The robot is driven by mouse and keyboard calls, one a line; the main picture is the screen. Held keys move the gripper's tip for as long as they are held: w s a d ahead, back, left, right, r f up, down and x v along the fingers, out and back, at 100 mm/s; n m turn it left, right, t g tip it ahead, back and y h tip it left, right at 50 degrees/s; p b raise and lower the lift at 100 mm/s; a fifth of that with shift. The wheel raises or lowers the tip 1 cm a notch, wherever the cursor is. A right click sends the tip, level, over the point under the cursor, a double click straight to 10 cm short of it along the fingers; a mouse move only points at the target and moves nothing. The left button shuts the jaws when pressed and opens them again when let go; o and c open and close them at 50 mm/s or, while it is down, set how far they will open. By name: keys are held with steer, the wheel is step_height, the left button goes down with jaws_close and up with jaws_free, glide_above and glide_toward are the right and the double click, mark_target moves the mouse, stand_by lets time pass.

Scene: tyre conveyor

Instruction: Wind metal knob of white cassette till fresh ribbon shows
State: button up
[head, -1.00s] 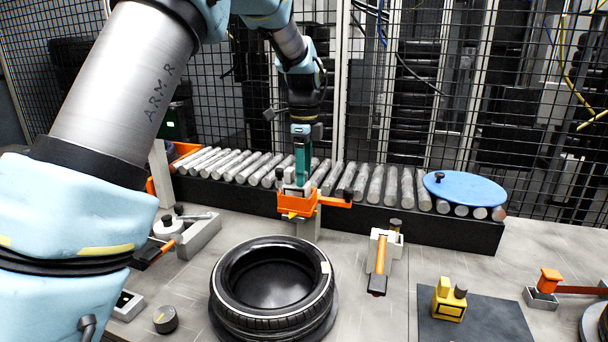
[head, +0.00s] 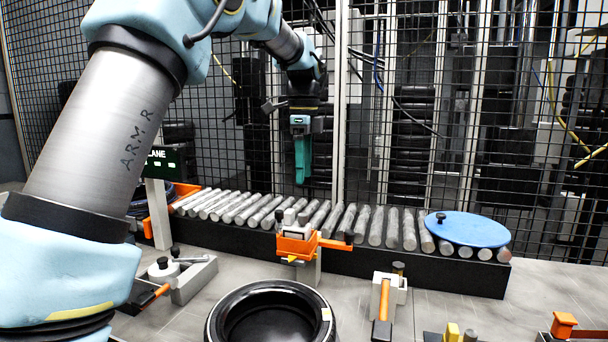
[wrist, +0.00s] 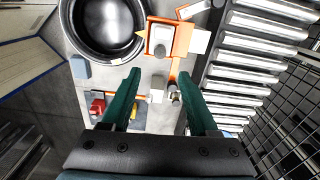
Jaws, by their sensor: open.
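An orange holder (head: 312,244) stands on a post in front of the rollers, with a white cassette (head: 293,233) seated in it. Dark grey knobs (head: 289,216) show on top of the cassette. The wrist view shows the holder (wrist: 183,38), the white cassette (wrist: 161,32) and one round grey knob (wrist: 160,51). My gripper (head: 303,180) has teal fingers pointing down and hangs in the air above the cassette, apart from it. In the wrist view my gripper (wrist: 158,73) is open, with nothing between the fingers. Whether fresh ribbon shows cannot be told.
A roller conveyor (head: 375,225) runs behind the holder, with a blue disc (head: 467,229) at its right. A tyre (head: 225,318) lies in front. An orange-handled tool on a white block (head: 401,286) stands to the right. A mesh fence closes the back.

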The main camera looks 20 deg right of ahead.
steer(key=n+p, duration=0.1)
steer(key=n, duration=0.2)
steer(key=n+p, duration=0.1)
steer(key=n, duration=0.2)
steer(key=n+p, duration=0.1)
steer(key=n, duration=0.2)
steer(key=shift+r, duration=0.3)
steer(key=shift+s, duration=0.1)
